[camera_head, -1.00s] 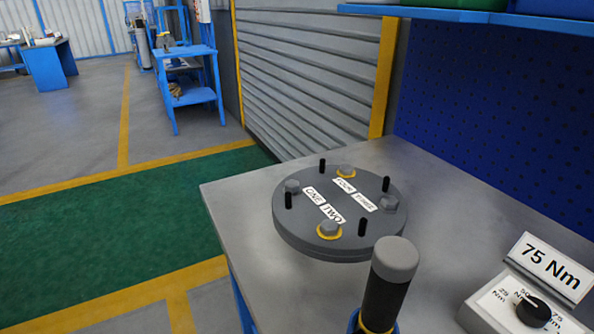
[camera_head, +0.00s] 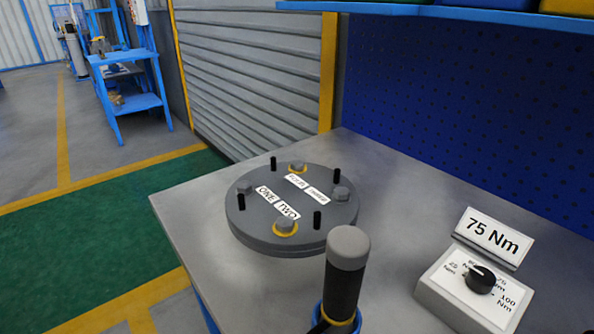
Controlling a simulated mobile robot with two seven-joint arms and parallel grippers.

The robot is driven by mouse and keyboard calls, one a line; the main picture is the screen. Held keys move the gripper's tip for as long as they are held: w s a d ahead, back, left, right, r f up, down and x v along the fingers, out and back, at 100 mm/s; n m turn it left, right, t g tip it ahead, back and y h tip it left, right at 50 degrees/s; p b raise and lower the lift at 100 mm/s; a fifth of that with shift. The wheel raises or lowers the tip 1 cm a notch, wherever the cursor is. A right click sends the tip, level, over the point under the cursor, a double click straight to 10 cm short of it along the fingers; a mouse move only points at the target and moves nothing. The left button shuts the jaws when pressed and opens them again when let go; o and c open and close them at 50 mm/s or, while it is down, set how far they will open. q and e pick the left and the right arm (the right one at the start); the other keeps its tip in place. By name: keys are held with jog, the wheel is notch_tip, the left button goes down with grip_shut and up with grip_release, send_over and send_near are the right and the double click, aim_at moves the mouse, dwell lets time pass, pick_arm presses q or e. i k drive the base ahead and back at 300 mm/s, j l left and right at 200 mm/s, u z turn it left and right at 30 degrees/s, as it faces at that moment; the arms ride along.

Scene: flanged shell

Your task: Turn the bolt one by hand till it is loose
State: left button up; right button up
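The round grey flange cover (camera_head: 262,243) lies flat on the metal bench. The label ONE (camera_head: 266,194) sits nearest the grey hex bolt at the cover's left side (camera_head: 245,187), which shows no yellow ring. The label TWO (camera_head: 286,211) is beside the front bolt (camera_head: 285,225), which has a yellow ring around it. Whether the bolts are tight or loose cannot be seen. Neither of my grippers is in view.
Several black upright pins (camera_head: 241,202) stand on the cover among the bolts. A black-handled tool with a grey cap (camera_head: 345,270) stands upright in a blue holder in front. A dial box (camera_head: 476,290) with a 75 Nm sign (camera_head: 495,237) is at right. A blue shelf (camera_head: 420,10) overhangs the bench.

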aim_at(245, 187)
jog(key=i+j+u, duration=0.1)
jog(key=u, duration=0.3)
jog(key=i+u, duration=0.6)
jog(key=u, duration=0.15)
